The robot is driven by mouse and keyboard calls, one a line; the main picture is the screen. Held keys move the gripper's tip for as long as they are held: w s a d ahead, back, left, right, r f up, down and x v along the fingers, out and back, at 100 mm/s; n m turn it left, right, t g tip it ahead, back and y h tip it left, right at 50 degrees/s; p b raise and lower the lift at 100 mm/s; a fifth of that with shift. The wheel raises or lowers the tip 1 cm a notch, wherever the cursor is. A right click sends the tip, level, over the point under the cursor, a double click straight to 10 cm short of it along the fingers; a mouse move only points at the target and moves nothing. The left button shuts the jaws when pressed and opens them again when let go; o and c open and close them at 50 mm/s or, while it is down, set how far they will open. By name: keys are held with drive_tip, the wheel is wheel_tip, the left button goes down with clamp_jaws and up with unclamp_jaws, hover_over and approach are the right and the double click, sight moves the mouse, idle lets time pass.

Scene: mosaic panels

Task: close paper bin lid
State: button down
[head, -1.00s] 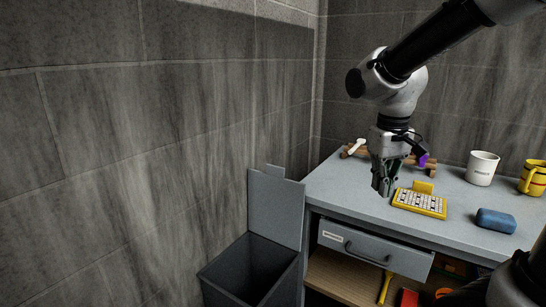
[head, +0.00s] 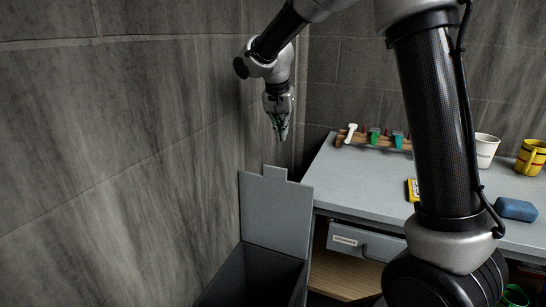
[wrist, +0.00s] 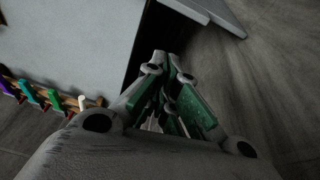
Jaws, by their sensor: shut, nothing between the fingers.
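The paper bin (head: 236,275) is a dark grey box at the bottom of the head view, between the wall and the desk. Its grey lid (head: 275,212) stands upright and open, with a small tab on its top edge. My gripper (head: 281,136) points down above and behind the lid's tab, apart from it in the picture. It is shut and empty. In the wrist view my gripper (wrist: 166,68) shows its green-padded fingers together. A grey panel (wrist: 222,14) at the top there looks like the lid.
The grey desk (head: 350,190) stands right of the bin, with a drawer (head: 350,240) below. On it are a wooden rack (head: 360,138) with coloured items, a white cup (head: 485,150), a yellow mug (head: 530,158) and a blue block (head: 515,208). The stone wall (head: 130,150) is close on the left.

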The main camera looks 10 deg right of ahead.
wheel_tip(320, 180, down, 9)
drive_tip(key=s+m, duration=0.1)
drive_tip(key=shift+a+f, duration=0.15)
drive_tip(key=shift+a, duration=0.15)
idle(0.5)
drive_tip(key=shift+s, duration=0.1)
